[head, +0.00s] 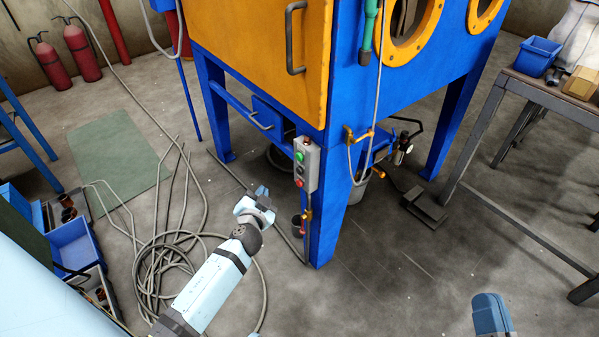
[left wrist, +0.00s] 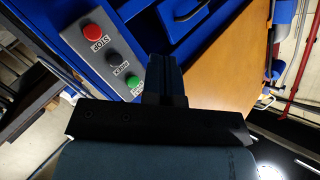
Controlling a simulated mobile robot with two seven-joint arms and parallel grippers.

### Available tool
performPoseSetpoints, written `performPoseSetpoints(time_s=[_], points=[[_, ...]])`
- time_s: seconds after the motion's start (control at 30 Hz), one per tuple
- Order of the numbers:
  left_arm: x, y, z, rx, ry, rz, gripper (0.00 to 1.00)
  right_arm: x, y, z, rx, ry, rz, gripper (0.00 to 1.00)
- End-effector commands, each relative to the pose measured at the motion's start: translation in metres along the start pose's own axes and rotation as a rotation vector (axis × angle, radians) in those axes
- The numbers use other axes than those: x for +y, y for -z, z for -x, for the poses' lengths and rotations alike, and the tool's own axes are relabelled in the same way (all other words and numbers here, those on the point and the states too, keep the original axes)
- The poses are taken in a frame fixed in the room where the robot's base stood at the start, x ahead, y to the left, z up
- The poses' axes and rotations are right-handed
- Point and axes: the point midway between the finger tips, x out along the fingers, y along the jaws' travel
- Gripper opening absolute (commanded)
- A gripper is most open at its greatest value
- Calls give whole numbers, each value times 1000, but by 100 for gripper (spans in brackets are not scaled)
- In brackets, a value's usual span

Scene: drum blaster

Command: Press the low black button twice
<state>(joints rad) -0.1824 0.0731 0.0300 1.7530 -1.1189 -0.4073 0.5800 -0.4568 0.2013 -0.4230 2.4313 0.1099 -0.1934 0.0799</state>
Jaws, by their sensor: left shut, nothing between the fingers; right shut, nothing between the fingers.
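A grey control box (head: 311,165) is fixed to the front leg of the blue cabinet, with green, black and red buttons from top to bottom. The black button (head: 300,170) is the middle one; it also shows in the left wrist view (left wrist: 116,62), between the red STOP button (left wrist: 93,31) and the green one (left wrist: 132,81). My left gripper (head: 262,190) is shut and empty, left of the box and slightly lower in the head view. Its closed fingers (left wrist: 165,73) appear beside the green button, apart from the black one. My right gripper (head: 490,312) is shut, partly cut off at the bottom right.
The blasting cabinet (head: 262,55) has an orange door and blue legs. A black pedal-like plate (head: 424,206) lies on the floor to its right. Coiled hose (head: 165,265) and blue bins (head: 75,245) lie at left. A workbench (head: 545,95) stands at right.

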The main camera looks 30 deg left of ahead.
Motion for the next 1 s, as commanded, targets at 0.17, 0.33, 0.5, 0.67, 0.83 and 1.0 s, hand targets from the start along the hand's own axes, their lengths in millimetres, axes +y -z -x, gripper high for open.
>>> performPoseSetpoints(time_s=[0.17,0.33,0.5,0.67,0.83,1.0], points=[[6,5,-7,0,-1,0,0,0,0,0,0,0,0,0],[16,17,-23,2,0,0,0,0,0,0,1,-1,0,0],[29,29,-40,1,-1,1,0,0,-1,0,-2,-1,0,0],[39,37,-52,1,0,3,0,1,-9,1,-17,-1,-4,0],[44,43,-59,0,0,1,0,2,-14,1,-42,-1,-6,0],[45,45,-61,0,0,0,0,2,-13,1,-43,1,-4,0]])
